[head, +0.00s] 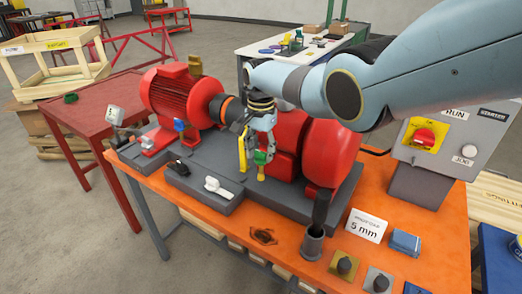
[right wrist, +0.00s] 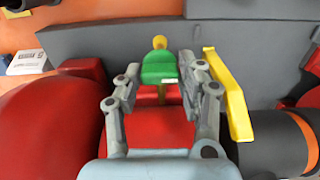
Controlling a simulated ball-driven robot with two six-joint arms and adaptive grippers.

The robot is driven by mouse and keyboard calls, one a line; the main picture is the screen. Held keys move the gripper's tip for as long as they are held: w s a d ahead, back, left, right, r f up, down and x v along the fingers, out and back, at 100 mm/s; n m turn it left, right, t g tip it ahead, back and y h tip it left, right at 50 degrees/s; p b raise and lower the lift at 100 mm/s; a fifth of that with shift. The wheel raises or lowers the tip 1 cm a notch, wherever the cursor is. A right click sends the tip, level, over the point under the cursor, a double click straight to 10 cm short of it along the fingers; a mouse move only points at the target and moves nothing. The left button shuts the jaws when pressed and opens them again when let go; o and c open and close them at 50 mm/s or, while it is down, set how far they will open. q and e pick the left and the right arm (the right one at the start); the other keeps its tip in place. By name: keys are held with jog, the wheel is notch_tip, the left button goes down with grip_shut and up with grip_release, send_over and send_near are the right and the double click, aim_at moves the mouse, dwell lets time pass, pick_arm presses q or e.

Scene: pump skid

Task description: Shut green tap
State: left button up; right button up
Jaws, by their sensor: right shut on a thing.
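The green tap (right wrist: 160,66) sits between the two fingers of my right gripper (right wrist: 157,76) in the right wrist view. A small yellow knob tops it in that view, and a thin yellow stem shows below it. In the head view the green tap (head: 261,158) is at the front of the red pump, just under my right gripper (head: 258,147). The gripper is shut on the tap, coming from above. The tap's far side is hidden. My left gripper is not in view.
A yellow lever (head: 242,154) stands close beside the right gripper; it also shows in the right wrist view (right wrist: 230,94). The red motor (head: 175,95) is left. A control box (head: 448,137) stands right.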

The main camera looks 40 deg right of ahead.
aim_at(261, 151)
dwell(0.4)
jog(key=o, duration=1.2)
jog(key=shift+c, duration=0.2)
notch_tip(261, 151, up, 12)
